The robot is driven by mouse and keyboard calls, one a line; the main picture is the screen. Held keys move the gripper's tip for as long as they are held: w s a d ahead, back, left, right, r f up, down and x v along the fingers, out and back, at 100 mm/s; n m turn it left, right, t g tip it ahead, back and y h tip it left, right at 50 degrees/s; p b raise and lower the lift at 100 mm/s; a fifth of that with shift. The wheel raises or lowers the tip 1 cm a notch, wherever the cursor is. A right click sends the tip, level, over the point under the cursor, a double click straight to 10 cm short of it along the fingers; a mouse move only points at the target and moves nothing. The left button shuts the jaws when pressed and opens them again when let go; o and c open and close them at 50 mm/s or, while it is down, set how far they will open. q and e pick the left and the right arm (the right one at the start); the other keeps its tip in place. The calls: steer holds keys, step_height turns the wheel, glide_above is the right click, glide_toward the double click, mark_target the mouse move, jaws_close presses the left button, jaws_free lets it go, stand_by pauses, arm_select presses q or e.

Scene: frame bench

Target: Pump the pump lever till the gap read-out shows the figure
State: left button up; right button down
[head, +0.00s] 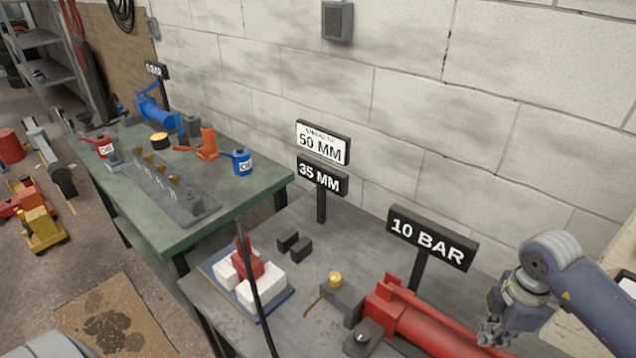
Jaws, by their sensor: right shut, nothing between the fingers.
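The red hydraulic pump (425,328) lies on the grey bench at the lower right, its far end cut off by the frame. A raised red bar (402,288) runs along its top; I cannot tell whether this is the pump lever. My right gripper (490,338) is shut and empty, pointing down beside or over the pump's right part; contact cannot be told. The gap read-out (321,177) shows 35 MM. The white sign (322,144) above it reads 50 MM. A red spreader (247,264) sits between white blocks (262,290). My left gripper is not in view.
A pressure sign (432,239) reads 10 BAR behind the pump. A thin black rod or hose (254,290) crosses in front of the spreader. Two dark blocks (295,244) and a brass-topped fitting (336,281) stand on the bench. A green bench (200,235) stands further left.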

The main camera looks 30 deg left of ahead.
step_height(320, 180, up, 9)
steer(key=p, duration=0.5)
steer(key=shift+f, duration=0.2)
stand_by(0.6)
step_height(320, 180, down, 9)
steer(key=b, duration=0.6)
steer(key=shift+r, duration=0.4)
step_height(320, 180, up, 8)
steer(key=p, duration=0.5)
steer(key=shift+p, duration=0.4)
